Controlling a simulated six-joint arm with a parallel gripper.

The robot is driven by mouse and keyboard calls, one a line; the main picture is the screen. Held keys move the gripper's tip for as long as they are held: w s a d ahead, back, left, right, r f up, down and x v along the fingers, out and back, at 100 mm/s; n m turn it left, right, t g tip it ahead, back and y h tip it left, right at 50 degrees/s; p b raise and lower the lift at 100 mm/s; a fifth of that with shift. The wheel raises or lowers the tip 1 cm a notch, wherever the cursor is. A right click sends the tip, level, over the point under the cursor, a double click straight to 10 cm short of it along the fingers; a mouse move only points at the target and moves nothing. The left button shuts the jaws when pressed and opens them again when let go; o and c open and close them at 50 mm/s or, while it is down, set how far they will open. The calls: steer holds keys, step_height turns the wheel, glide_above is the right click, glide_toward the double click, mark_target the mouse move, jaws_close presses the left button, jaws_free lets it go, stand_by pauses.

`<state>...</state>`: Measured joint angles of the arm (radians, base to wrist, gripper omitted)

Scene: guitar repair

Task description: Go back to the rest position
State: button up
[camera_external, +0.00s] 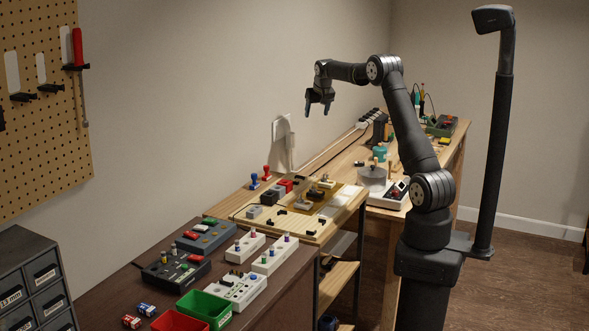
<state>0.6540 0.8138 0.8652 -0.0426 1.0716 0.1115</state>
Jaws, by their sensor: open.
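My gripper (318,106) is raised in the air at the upper middle of the external view, fingers pointing down. It is open and nothing shows between its fingers. It hangs well above the wooden tray (318,236) on the bench, apart from everything. My arm is bent, with the elbow high and the forearm reaching left.
Several effect pedals (206,237) and white boxes (275,255) cover the dark bench, with green (204,307) and red (178,321) bins in front. Behind stands a wooden workbench (440,157) with tools and a round pot (373,179). A pegboard (40,110) hangs left. The air around my gripper is clear.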

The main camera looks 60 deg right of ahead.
steer(key=w+a+r+n, duration=0.1)
steer(key=w+a+r, duration=0.2)
steer(key=a, duration=0.5)
steer(key=w+a+r+n, duration=0.1)
steer(key=w+a+r, duration=0.2)
steer(key=a, duration=0.6)
steer(key=shift+a+r+n+t+y, duration=0.2)
steer(key=shift+r+n+t+y, duration=0.15)
steer(key=shift+r, duration=1.05)
steer(key=s+d+f+m, duration=0.1)
steer(key=s+d+f, duration=0.2)
steer(key=d, duration=0.5)
steer(key=s+d+f+m, duration=0.1)
steer(key=s+d+f, duration=0.2)
steer(key=d+f, duration=0.3)
steer(key=d+h, duration=0.1)
steer(key=d, duration=0.2)
steer(key=shift+d+m, duration=0.3)
steer(key=shift+m, duration=0.05)
steer(key=shift+a+r, duration=0.1)
